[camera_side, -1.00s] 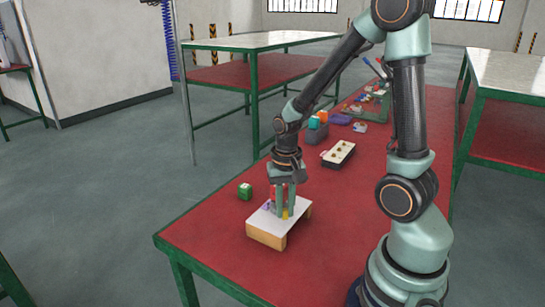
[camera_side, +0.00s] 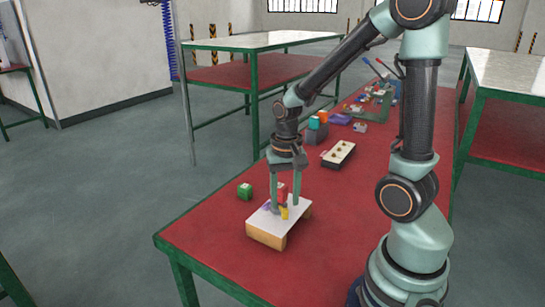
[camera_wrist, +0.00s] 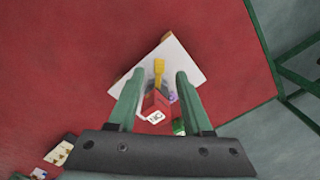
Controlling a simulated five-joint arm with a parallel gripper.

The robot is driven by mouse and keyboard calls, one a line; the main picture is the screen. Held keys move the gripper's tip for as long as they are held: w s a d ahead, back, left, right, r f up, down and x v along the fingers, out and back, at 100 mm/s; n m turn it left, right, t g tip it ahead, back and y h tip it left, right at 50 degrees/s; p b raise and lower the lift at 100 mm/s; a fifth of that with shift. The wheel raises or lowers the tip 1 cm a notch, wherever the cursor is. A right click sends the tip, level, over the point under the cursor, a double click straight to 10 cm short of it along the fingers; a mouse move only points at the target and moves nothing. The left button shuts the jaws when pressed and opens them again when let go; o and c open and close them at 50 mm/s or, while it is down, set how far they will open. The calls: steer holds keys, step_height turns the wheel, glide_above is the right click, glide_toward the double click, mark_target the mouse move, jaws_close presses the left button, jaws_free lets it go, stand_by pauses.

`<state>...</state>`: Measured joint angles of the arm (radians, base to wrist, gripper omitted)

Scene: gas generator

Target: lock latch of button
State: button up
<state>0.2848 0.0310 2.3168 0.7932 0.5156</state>
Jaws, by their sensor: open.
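A white-topped wooden block (camera_side: 266,232) sits near the front end of the red table; its white top (camera_wrist: 183,60) also shows in the wrist view. A yellow latch piece (camera_wrist: 159,68) stands out on the white top, also seen in the side view (camera_side: 285,213). A red button part (camera_wrist: 155,102), with a white marked face, lies close to it, and a bit of purple (camera_wrist: 172,96) shows beside it. My gripper (camera_wrist: 160,74) is open, with one finger on each side of the yellow and red parts. In the side view my gripper (camera_side: 285,205) is just above the block; contact cannot be told.
A dark box with a light top (camera_side: 338,154) and several coloured items are farther back. The red tabletop (camera_side: 225,235) around the block is mostly clear.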

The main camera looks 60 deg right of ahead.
mark_target(285, 209)
step_height(285, 209, up, 9)
stand_by(0.3)
steer(key=a+r+n+t, duration=0.4)
steer(key=a+n+t, duration=0.1)
steer(key=a+n, duration=0.3)
steer(key=shift+s+a+r+n+t, duration=0.3)
steer(key=shift+s+r+n, duration=0.1)
steer(key=shift+n, duration=0.2)
stand_by(0.6)
